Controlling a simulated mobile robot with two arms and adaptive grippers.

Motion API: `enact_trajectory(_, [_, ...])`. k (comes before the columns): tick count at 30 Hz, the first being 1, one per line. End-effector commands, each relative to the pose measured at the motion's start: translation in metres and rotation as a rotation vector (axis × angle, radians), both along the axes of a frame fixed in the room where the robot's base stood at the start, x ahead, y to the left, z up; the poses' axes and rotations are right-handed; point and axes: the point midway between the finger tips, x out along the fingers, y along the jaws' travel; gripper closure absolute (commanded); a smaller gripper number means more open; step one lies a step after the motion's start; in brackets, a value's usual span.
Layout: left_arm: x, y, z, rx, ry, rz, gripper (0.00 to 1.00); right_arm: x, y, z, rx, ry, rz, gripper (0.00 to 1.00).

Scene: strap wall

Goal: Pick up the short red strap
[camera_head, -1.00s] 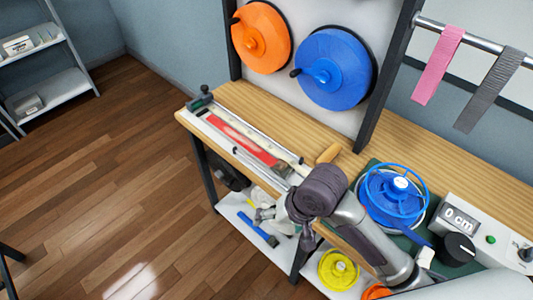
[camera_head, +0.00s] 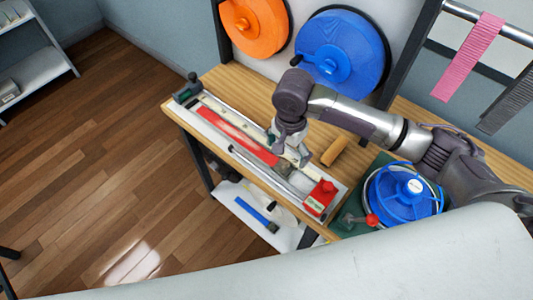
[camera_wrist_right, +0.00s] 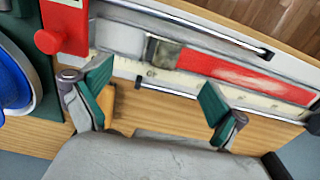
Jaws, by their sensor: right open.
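The short red strap (camera_head: 235,133) lies flat and lengthwise in a long pale measuring fixture (camera_head: 225,152) on the wooden bench. In the right wrist view the strap (camera_wrist_right: 245,72) runs from the middle to the right, beyond the fingertips, with a greyish piece at its left end. My right gripper (camera_head: 290,152) points down above the fixture near the strap's right end. In its wrist view the green-padded fingers (camera_wrist_right: 157,95) are wide apart with nothing between them. The strap is apart from both fingers. My left gripper is not in view.
A red block with a knob (camera_head: 321,197) sits at the fixture's right end. A wooden handle (camera_head: 334,150) lies behind the fixture. A blue reel (camera_head: 400,195) stands at right; orange (camera_head: 254,27) and blue (camera_head: 343,58) spools hang behind. Pink webbing (camera_head: 468,57) hangs from a rail.

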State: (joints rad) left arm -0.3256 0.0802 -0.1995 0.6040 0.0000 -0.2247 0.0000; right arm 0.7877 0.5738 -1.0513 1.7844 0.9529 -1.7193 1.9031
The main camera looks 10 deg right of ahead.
Motion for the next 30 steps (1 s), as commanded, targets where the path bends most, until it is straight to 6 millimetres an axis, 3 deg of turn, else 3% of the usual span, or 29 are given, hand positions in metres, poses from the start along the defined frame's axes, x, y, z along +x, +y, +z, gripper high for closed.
enact_trajectory(3, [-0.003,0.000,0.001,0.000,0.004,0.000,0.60,0.000,0.000,-0.013,0.001,-0.001,-0.001,0.03])
enact_trajectory(9, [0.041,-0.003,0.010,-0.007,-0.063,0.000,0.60,-0.001,-0.001,-0.027,-0.001,0.002,0.000,0.03])
enact_trajectory(12, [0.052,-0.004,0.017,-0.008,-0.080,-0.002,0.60,-0.002,-0.001,-0.042,-0.003,0.000,0.000,0.03])
enact_trajectory(18, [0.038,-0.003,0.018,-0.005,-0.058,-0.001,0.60,-0.003,-0.001,-0.067,0.000,-0.001,0.002,0.03])
enact_trajectory(26, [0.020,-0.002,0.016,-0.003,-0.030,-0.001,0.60,-0.002,-0.001,-0.069,0.000,-0.004,0.003,0.03])
enact_trajectory(30, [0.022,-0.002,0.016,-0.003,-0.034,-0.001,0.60,-0.002,-0.001,-0.069,0.000,-0.004,0.003,0.26])
